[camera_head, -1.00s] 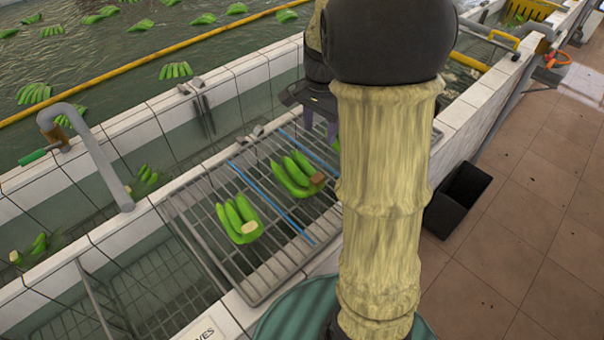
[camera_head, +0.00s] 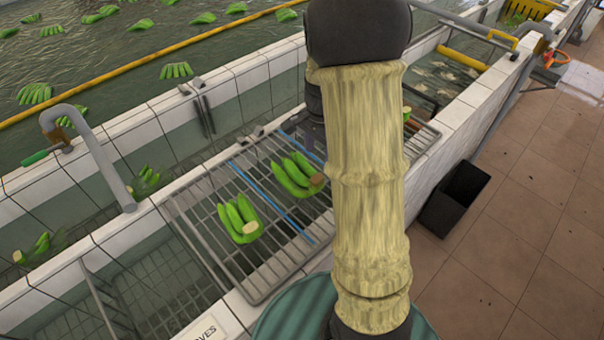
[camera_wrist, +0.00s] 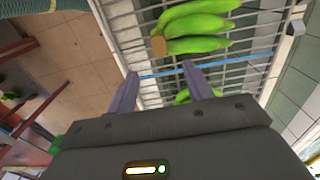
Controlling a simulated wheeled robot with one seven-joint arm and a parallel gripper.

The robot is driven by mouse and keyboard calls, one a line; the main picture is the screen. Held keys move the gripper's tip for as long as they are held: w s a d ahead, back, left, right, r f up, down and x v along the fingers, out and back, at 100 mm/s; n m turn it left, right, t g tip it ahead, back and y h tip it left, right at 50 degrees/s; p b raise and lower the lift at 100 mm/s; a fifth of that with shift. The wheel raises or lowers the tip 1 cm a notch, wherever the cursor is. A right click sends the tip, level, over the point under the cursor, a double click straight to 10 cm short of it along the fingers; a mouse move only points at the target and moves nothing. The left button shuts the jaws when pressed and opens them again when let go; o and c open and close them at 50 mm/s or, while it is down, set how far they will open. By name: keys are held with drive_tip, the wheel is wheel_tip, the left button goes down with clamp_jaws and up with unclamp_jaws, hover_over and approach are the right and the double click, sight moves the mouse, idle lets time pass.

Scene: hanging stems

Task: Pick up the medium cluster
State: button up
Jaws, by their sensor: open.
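Green banana clusters lie on a metal rack. One cluster (camera_head: 240,218) is at the front of the rack, and another cluster (camera_head: 296,175) lies just behind it. A sliver of a further cluster (camera_head: 406,113) shows right of my arm. I cannot tell for certain which is the medium one. In the wrist view my gripper (camera_wrist: 160,88) is open and empty above the rack. One cluster (camera_wrist: 195,28) lies beyond the fingertips, its cut end to the left. Part of another cluster (camera_wrist: 182,97) shows between the fingers, mostly hidden by the gripper body.
The wire rack (camera_head: 190,222) has blue bars (camera_head: 262,196) across it and spans a tiled trough. A curved grey pipe (camera_head: 88,150) stands at left. A black bin (camera_head: 455,195) is on the floor at right. Water with floating clusters fills the back left.

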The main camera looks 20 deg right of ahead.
sight(317, 177)
wheel_tip(317, 177, down, 4)
drive_tip(key=shift+r, duration=0.1)
drive_tip(key=shift+p, duration=0.35)
drive_tip(key=shift+f, duration=0.45)
drive_tip(key=shift+a+f+p, duration=0.1)
drive_tip(key=shift+f+p, duration=0.9)
drive_tip(key=shift+f, duration=1.15)
drive_tip(key=shift+s, duration=0.1)
drive_tip(key=c, duration=1)
drive_tip(key=shift+r, duration=0.1)
clamp_jaws()
